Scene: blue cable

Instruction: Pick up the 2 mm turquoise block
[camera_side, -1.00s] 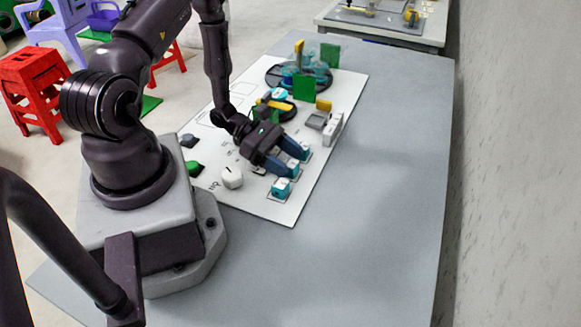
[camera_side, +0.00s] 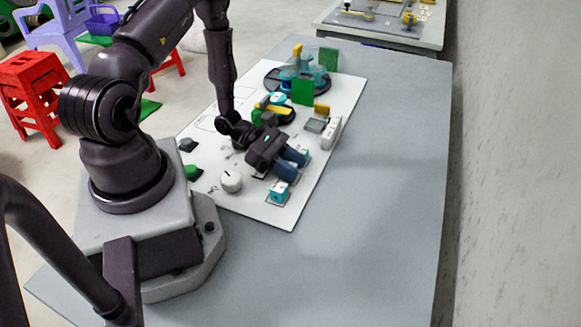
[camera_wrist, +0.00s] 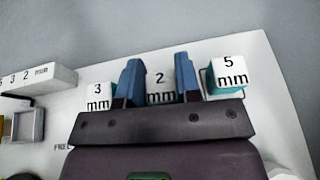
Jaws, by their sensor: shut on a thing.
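The 2 mm block (camera_wrist: 160,90) shows in the wrist view as a white top marked "2 mm" between the two blue fingers; its turquoise sides are hidden. My gripper (camera_wrist: 159,78) is shut on it, one finger on each side. In the side view my gripper (camera_side: 291,164) is low over the white board, and its fingers hide the block. I cannot tell whether the block is clear of the board.
The 3 mm block (camera_wrist: 98,97) stands left of the fingers and the 5 mm block (camera_wrist: 229,76) close to the right. The white board (camera_side: 255,208) also carries a white knob (camera_side: 231,181) and green plates (camera_side: 303,91). Grey table to the right is free.

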